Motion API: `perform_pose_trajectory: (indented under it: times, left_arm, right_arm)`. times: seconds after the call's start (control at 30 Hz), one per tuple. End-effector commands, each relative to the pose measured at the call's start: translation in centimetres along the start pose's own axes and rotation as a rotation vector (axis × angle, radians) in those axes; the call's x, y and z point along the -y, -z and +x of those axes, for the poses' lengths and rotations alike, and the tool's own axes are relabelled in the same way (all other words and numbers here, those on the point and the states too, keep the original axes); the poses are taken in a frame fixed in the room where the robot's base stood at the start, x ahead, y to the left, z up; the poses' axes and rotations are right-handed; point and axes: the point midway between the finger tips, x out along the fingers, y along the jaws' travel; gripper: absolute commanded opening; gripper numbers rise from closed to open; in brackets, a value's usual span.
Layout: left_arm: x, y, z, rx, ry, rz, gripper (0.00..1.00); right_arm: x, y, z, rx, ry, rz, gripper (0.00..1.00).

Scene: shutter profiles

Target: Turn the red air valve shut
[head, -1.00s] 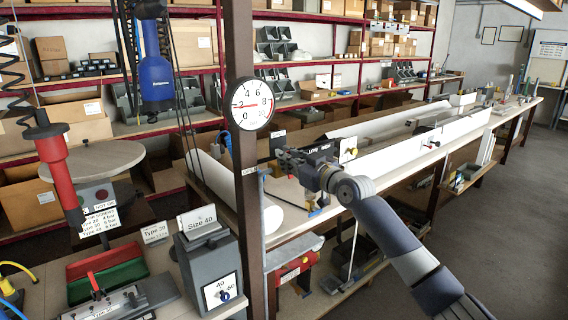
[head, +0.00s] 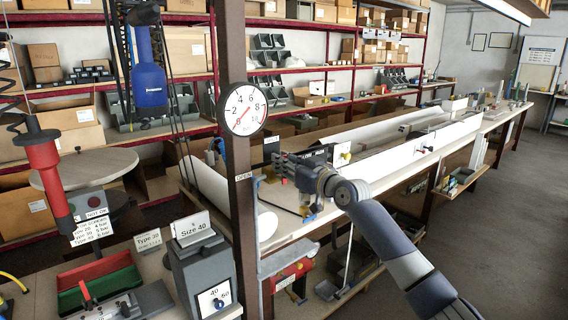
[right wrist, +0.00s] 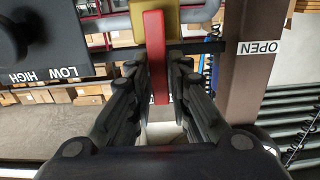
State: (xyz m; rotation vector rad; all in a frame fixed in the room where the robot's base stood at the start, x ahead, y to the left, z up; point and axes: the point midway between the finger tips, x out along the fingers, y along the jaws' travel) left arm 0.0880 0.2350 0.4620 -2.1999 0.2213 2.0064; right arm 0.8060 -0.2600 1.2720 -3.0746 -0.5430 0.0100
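The red valve lever (right wrist: 155,50) stands between the fingers of my right gripper (right wrist: 160,65) in the right wrist view. Both fingertips are drawn in close along its sides, and the gripper looks shut on it. A yellow part (right wrist: 122,37) and a grey pipe are behind the lever. In the head view my right gripper (head: 277,162) is just right of the brown post, and the lever cannot be made out there. My left gripper is not in view.
The brown post (head: 232,210) with an OPEN label (head: 243,177) stands close beside my right gripper. A dark LOW/HIGH panel (right wrist: 45,50) is on the gripper's other side. Long white profiles (head: 400,155) lie on the bench behind. The floor at the right is clear.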

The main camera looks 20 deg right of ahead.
Motion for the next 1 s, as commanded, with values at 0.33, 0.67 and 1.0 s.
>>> perform_pose_trajectory:
  times: [0.33,0.67,1.0]
  left_arm:
    - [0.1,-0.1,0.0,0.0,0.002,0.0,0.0]
    - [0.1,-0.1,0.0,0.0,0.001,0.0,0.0]
    - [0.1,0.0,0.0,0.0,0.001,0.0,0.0]
  right_arm:
    - [0.0,0.1,0.0,-0.002,-0.001,-0.004,0.33]
    - [-0.1,0.0,-2.8,-0.001,-0.002,-0.007,0.33]
    - [-0.1,-0.1,-8.7,0.0,-0.002,-0.006,0.33]
